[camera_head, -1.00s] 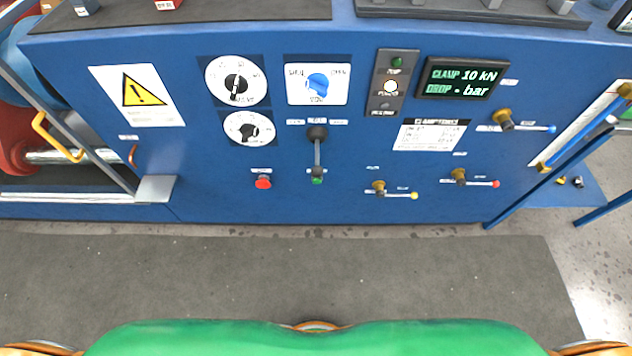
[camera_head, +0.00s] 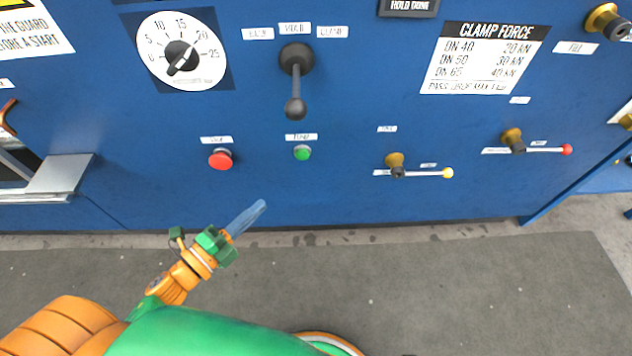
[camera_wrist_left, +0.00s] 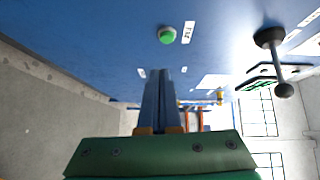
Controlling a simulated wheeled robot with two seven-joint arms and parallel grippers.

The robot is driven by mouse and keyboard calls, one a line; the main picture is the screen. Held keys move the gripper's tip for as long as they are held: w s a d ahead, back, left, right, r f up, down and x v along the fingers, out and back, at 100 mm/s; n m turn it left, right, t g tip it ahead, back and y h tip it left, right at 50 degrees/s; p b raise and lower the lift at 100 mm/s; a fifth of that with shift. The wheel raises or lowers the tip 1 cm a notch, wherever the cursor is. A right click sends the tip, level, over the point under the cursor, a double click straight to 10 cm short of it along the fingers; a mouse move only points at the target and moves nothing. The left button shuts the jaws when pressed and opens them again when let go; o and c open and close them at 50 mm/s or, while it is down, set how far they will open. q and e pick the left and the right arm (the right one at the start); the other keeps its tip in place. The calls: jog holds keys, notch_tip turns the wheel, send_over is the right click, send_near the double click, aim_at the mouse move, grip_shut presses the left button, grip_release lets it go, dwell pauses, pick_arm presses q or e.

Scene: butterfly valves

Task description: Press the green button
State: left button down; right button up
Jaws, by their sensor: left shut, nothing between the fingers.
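The green button (camera_head: 302,152) is a small round button on the blue panel (camera_head: 340,190), under a white label and below a black-knobbed lever. It also shows in the left wrist view (camera_wrist_left: 167,35), above and ahead of the fingertips. My left gripper (camera_head: 260,206) is shut and empty. In the head view its fingers point up and right toward the panel, below and left of the green button and apart from it. In the left wrist view the shut fingers (camera_wrist_left: 160,75) point forward. My right gripper is not in view.
A red button (camera_head: 220,159) sits left of the green one. The black lever (camera_head: 296,85) hangs just above it. Valves with a yellow-tipped handle (camera_head: 420,173) and a red-tipped handle (camera_head: 540,149) are to the right. The grey floor mat (camera_head: 450,290) is clear.

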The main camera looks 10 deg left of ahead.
pick_arm(q)
jog(key=d+m+h, duration=0.1)
jog(key=b, duration=0.1)
send_near(308, 156)
jog(key=w+d, duration=0.2)
jog(key=d, duration=0.2)
jog(key=w, duration=0.1)
jog(key=w+a+b, duration=0.1)
jog(key=w, duration=0.1)
jog(key=shift+a+f+m, duration=0.15)
jog(key=shift+a+m, duration=0.05)
jog(key=shift+m, duration=0.1)
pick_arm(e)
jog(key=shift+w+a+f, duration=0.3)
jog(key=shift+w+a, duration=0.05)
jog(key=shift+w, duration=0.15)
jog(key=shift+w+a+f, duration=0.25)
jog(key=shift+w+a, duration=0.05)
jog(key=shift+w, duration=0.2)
